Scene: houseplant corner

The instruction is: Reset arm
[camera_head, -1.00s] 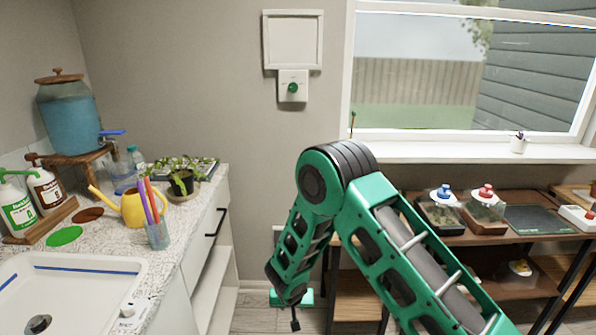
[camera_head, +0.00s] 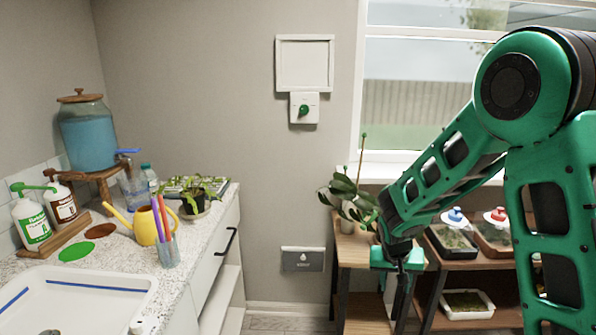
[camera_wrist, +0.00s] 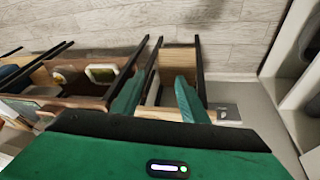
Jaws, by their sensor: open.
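My green arm fills the right side of the head view, with the elbow high and the forearm sloping down to the left. My gripper (camera_head: 402,280) hangs at its end, in front of the wooden shelf by the wall. In the wrist view my gripper (camera_wrist: 158,92) shows two green fingers spread apart with nothing between them. Part of the shelf and the wood-plank floor lie beyond them.
A potted plant (camera_head: 350,200) stands on the wooden shelf (camera_head: 356,250) just behind my gripper. Lidded seedling trays (camera_head: 452,238) sit to its right. The counter (camera_head: 195,250) at left holds a yellow watering can (camera_head: 147,224), bottles and a sink (camera_head: 75,300). A grey wall panel (camera_head: 303,260) is near.

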